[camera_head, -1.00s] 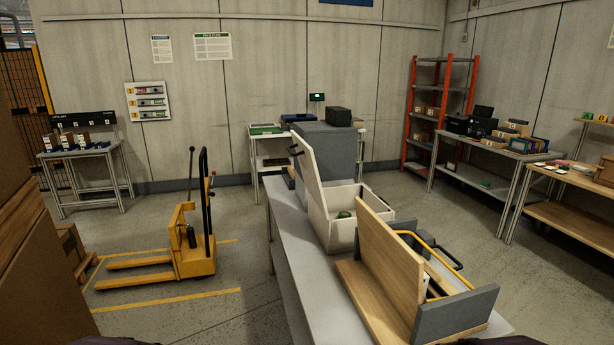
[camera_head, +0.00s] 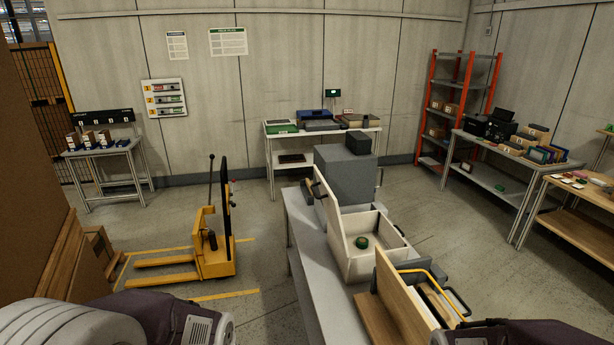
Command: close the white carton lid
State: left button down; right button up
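The white carton (camera_head: 370,254) stands on the grey bench (camera_head: 308,262), left of its right edge. Its lid (camera_head: 331,213) is open and stands up steeply on the carton's left side, with a dark handle (camera_head: 319,186) near its upper end. A round green item (camera_head: 362,243) shows inside the carton. Dark parts of my arms show at the bottom left and bottom right edges. Neither gripper's fingers are in view.
A grey box (camera_head: 346,174) stands behind the carton. A wooden holder (camera_head: 399,299) with a yellow bar stands in front of it. A yellow lift truck (camera_head: 213,242) is on the floor at left. Open floor (camera_head: 262,281) lies between truck and bench.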

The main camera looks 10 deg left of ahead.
aim_at(330, 203)
jog(key=i+j+z, duration=0.1)
jog(key=j, duration=0.2)
jog(key=i+j+z, duration=0.25)
jog(key=j, duration=0.4)
jog(key=i+j+z, duration=0.15)
jog(key=j, duration=0.2)
jog(key=i, duration=0.05)
